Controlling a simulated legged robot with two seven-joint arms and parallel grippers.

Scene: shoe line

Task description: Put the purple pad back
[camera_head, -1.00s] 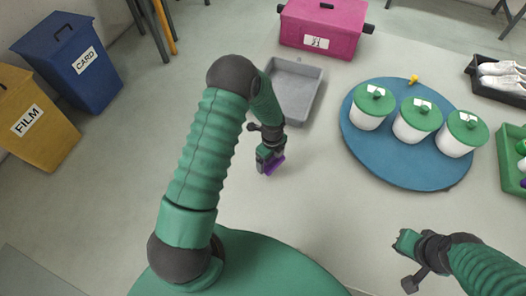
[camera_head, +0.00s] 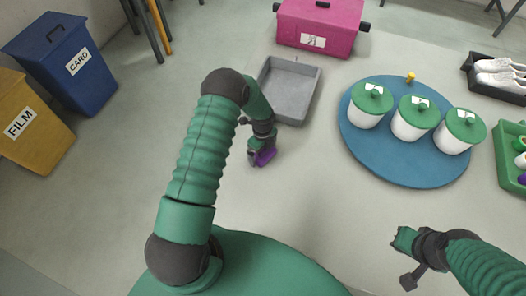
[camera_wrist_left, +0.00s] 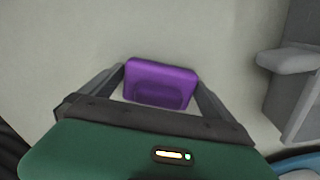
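The purple pad (camera_head: 264,157) is between the fingertips of my left gripper (camera_head: 259,154), over the pale table to the left of the middle. In the left wrist view the pad (camera_wrist_left: 160,84) shows as a rounded purple block with a finger against each side, so the left gripper (camera_wrist_left: 160,90) is shut on it. I cannot tell how high it is above the table. My right gripper (camera_head: 404,241) is at the lower right, away from the pad and with nothing visible in it; its finger opening is unclear.
An empty grey tray (camera_head: 306,93) lies beyond my left gripper, with a pink box (camera_head: 342,28) behind it. A blue round board (camera_head: 380,158) bears three white tubs with green lids. A green crate (camera_head: 508,165) and a dark shoe tray (camera_head: 484,84) stand at the right. The table's front middle is clear.

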